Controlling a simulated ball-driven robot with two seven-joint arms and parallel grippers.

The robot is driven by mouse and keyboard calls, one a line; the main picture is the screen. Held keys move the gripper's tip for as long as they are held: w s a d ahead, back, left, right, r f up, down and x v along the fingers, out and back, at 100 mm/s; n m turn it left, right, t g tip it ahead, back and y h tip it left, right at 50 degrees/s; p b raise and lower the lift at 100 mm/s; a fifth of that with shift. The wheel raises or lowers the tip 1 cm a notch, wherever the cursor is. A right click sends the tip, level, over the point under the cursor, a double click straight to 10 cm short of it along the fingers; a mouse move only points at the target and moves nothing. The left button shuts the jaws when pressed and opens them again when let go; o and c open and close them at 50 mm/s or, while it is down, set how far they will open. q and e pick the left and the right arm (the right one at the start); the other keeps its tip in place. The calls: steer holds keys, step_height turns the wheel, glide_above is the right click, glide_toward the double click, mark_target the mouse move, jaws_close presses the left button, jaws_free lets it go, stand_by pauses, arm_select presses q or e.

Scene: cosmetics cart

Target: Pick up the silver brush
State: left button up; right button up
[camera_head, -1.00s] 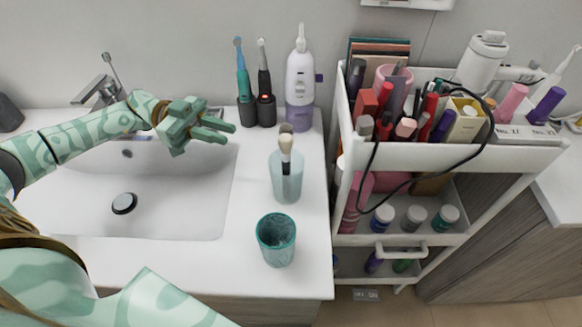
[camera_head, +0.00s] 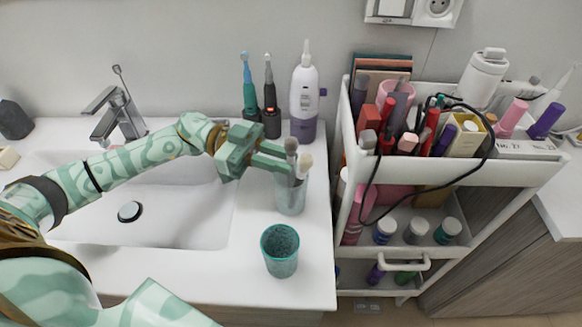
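Two brushes stand in a pale, see-through cup (camera_head: 290,197) on the counter right of the sink. One brush (camera_head: 291,145) has a dark grey head, and the other brush (camera_head: 304,163) has a cream head. Their handles are partly hidden, so I cannot tell which one is silver. My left gripper (camera_head: 284,160) is at the cup's rim from the left, its green fingers spread apart with their tips right at the brushes. I cannot tell whether a handle is between the fingers. My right gripper is out of view.
A teal cup (camera_head: 279,252) stands in front. Electric toothbrushes (camera_head: 270,110) and a white-purple water flosser (camera_head: 304,95) stand behind. A white cart (camera_head: 450,170) full of cosmetics, with a loose black cable, is close on the right. The sink (camera_head: 170,205) lies under my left arm.

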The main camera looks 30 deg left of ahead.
arm_select(q)
jaws_close()
step_height(320, 180, up, 13)
steer(key=p, duration=0.4)
steer(key=s+a+f+b, duration=0.1)
steer(key=a+b, duration=0.1)
steer(key=a, duration=1.6)
steer(key=shift+s, duration=0.4)
